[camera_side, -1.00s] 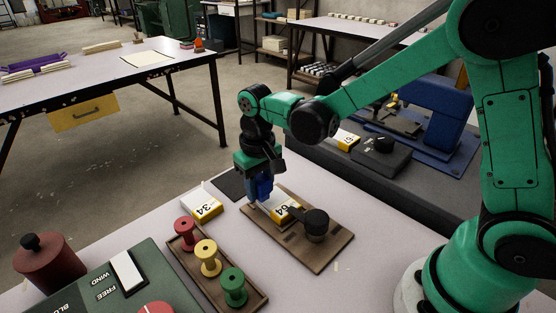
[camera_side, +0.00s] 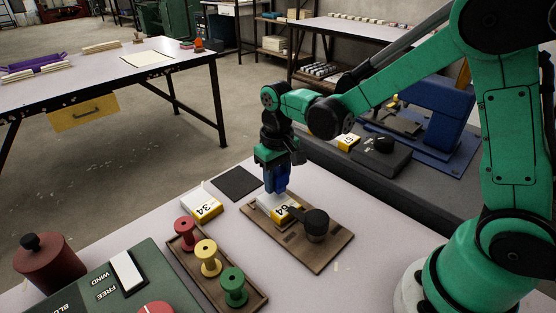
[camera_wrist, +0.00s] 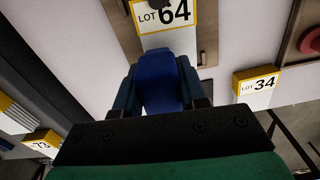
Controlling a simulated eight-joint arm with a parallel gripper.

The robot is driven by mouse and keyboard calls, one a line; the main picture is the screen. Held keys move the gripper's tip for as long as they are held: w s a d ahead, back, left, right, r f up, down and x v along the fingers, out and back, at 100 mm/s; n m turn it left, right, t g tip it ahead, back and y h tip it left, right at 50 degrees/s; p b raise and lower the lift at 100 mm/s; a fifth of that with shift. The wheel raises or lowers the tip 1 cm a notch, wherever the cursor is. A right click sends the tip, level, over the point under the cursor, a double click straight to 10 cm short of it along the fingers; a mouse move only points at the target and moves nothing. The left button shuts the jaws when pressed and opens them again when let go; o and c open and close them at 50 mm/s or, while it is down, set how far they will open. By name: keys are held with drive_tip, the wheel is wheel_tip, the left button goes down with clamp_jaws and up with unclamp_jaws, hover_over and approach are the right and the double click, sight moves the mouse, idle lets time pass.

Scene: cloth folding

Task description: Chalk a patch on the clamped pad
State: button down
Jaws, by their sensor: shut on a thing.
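The white pad with a yellow LOT 64 label (camera_side: 287,213) lies on a brown wooden board (camera_side: 322,260). A black knobbed clamp (camera_side: 316,222) sits at its labelled end. The pad's white part also shows in the wrist view (camera_wrist: 178,42); no blue mark is visible on the part in sight. My gripper (camera_side: 276,188) points down over the pad's far end. It is shut on a bright blue chalk block (camera_wrist: 160,80), which fills the space between the fingers in the wrist view. The block hides part of the pad, and I cannot tell whether it touches it.
A LOT 34 pad (camera_side: 206,207) lies left of the board, with a dark mat (camera_side: 237,183) behind it. A wooden tray (camera_side: 254,298) with red, yellow and green spools stands in front. A green control panel (camera_side: 90,290) is at the lower left.

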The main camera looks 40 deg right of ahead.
drive_tip(key=a, duration=0.4)
drive_tip(key=shift+w, duration=0.15)
wheel_tip(320, 180, up, 7)
drive_tip(key=shift+f, duration=0.2)
idle(0.3)
idle(0.8)
drive_tip(key=shift+f, duration=3.95)
drive_tip(key=shift+d+f, duration=0.15)
drive_tip(key=shift+d, duration=2.45)
drive_tip(key=shift+a, duration=2.65)
wheel_tip(320, 180, up, 8)
